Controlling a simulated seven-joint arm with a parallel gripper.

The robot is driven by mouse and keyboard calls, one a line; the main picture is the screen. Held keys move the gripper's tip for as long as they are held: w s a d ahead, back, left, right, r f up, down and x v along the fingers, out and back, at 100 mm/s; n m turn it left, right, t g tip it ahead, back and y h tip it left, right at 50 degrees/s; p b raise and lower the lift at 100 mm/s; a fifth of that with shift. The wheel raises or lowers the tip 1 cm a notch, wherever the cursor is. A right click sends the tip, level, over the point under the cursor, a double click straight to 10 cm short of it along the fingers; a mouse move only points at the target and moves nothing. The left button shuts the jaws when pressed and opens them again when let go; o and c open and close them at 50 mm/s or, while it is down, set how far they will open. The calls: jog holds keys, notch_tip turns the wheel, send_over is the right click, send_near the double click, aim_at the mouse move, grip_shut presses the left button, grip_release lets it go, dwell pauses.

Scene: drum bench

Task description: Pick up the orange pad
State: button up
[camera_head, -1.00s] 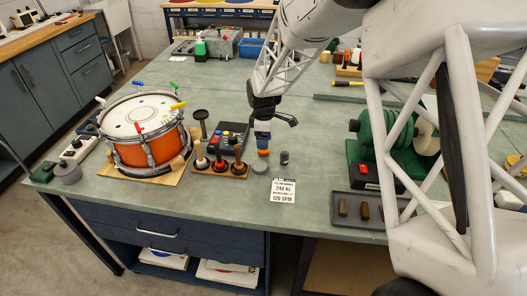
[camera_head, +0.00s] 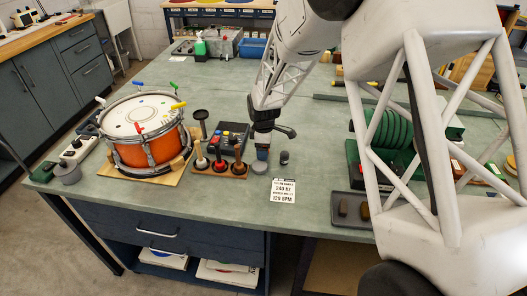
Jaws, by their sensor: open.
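My gripper (camera_head: 262,146) points down just above the bench (camera_head: 322,206), right of the drum and above a grey round pad (camera_head: 260,167). Its jaws are open, though the small gap between them is hard to make out. The orange pad is mostly or wholly hidden behind the gripper tip now; a moment ago it showed as a small orange round piece at that spot. I cannot tell whether the jaws touch it or stand around it.
A dark round piece (camera_head: 284,157) stands close on the right. The stand with plunger-like mallets (camera_head: 220,168) and a dark control box (camera_head: 231,139) are close on the left. A printed card (camera_head: 283,190) lies in front. The orange drum (camera_head: 148,148) is farther left.

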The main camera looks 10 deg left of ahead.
jog(key=shift+c, duration=0.4)
jog(key=c, duration=0.9)
jog(key=shift+c, duration=0.2)
jog(key=shift+r, duration=0.1)
jog(key=shift+r, duration=0.8)
notch_tip(320, 180, up, 2)
jog(key=s+d, duration=0.2)
jog(key=s, duration=0.3)
jog(key=s+d, duration=0.2)
jog(key=s, duration=0.3)
jog(key=s+d+r, duration=0.1)
jog(key=s+d, duration=0.1)
jog(key=s, duration=0.2)
jog(key=shift+s+d+r, duration=0.1)
jog(key=shift+s, duration=0.3)
